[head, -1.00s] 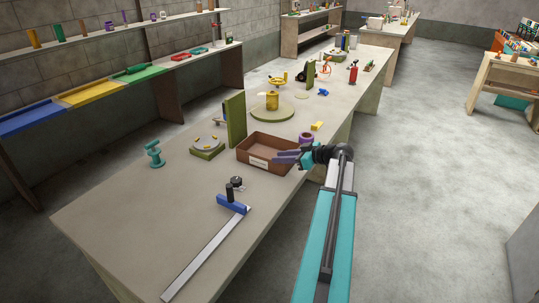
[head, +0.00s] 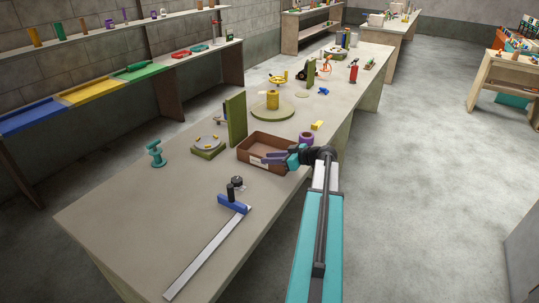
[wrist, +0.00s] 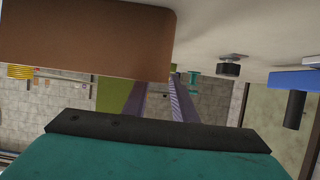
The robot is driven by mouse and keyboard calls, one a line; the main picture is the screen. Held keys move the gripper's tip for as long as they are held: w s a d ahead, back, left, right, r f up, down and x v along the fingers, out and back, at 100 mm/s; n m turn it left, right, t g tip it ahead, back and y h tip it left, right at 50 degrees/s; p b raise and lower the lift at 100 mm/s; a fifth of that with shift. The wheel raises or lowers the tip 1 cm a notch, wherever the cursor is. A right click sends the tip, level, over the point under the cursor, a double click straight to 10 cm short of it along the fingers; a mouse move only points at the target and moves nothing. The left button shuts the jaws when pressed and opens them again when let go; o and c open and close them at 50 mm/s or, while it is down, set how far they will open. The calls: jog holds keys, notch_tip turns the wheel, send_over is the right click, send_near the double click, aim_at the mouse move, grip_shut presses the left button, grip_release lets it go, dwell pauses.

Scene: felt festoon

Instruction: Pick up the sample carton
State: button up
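An open brown box with a white label on its near side, which looks like the sample carton (head: 258,161), stands on the long bench near its right edge. Its brown wall also fills the upper left of the wrist view (wrist: 85,40). My gripper (head: 270,157) has two purple fingers at the right side of the box, over or against its near right wall. In the wrist view the fingers (wrist: 158,92) are apart with a clear gap, and their ends meet the box's edge in the picture. I cannot tell whether they touch it. Nothing shows held between them.
A purple ring (head: 306,138) stands close behind my gripper, with a yellow block (head: 317,125) beyond. A green upright panel (head: 235,120) is at the box's left. A blue-headed square (head: 233,204) and black knobs lie in front.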

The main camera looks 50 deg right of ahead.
jog(key=p+x, duration=0.1)
jog(key=x, duration=0.1)
jog(key=shift+w+a+f, duration=0.1)
jog(key=shift+w+a, duration=0.1)
jog(key=shift+w, duration=0.15)
jog(key=shift+w+a+f+p, duration=0.15)
jog(key=shift+w+f+p, duration=0.2)
jog(key=shift+w+p, duration=0.1)
jog(key=shift+c, duration=0.4)
grip_shut()
